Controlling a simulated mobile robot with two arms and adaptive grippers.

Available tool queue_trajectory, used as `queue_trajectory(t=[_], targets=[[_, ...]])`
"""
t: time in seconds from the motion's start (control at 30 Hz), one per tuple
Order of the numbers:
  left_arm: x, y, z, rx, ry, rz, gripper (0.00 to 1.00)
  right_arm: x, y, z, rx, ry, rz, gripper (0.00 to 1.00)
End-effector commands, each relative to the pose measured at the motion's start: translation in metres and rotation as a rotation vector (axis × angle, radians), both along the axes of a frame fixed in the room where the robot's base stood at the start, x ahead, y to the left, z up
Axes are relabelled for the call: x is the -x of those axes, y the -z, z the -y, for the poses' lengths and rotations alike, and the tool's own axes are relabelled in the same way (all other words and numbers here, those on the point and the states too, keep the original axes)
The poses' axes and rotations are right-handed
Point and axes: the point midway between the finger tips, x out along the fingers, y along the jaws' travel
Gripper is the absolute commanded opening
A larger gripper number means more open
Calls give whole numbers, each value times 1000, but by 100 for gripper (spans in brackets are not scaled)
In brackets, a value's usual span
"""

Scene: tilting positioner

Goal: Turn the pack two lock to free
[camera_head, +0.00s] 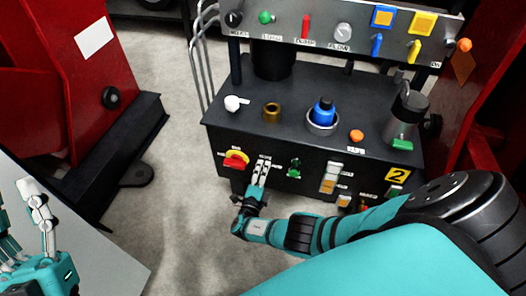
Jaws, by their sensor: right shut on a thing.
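The pack's top carries a blue cap (323,109), a brass fitting (271,111), an orange button (356,135) and a grey cylinder (406,110). An upper panel (341,32) holds several knobs and levers. Red frames stand left (80,60) and right (490,80). Grey floor (175,215) is clear.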

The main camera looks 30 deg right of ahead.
Motion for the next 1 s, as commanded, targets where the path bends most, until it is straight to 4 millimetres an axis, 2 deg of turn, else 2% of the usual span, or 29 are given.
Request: queue_trajectory(t=[0.03, 0.2, 0.6, 0.73, 1.0], targets=[[0, 0, 0, 0, 0, 0, 40, 0, 0, -1, 1, -2, -2, 43], [0, 0, 0, 0, 0, 1, 40, 0, 0, 0, 1, -2, -1, 65], [0, 0, 0, 1, 1, 1, 40, 5, 1, -6, -2, -3, 1, 65], [0, 0, 0, 1, 1, 1, 40, 18, 1, -21, -4, -3, 0, 65], [0, 0, 0, 1, 1, 1, 40, 56, 1, -66, -3, -2, -1, 65]])
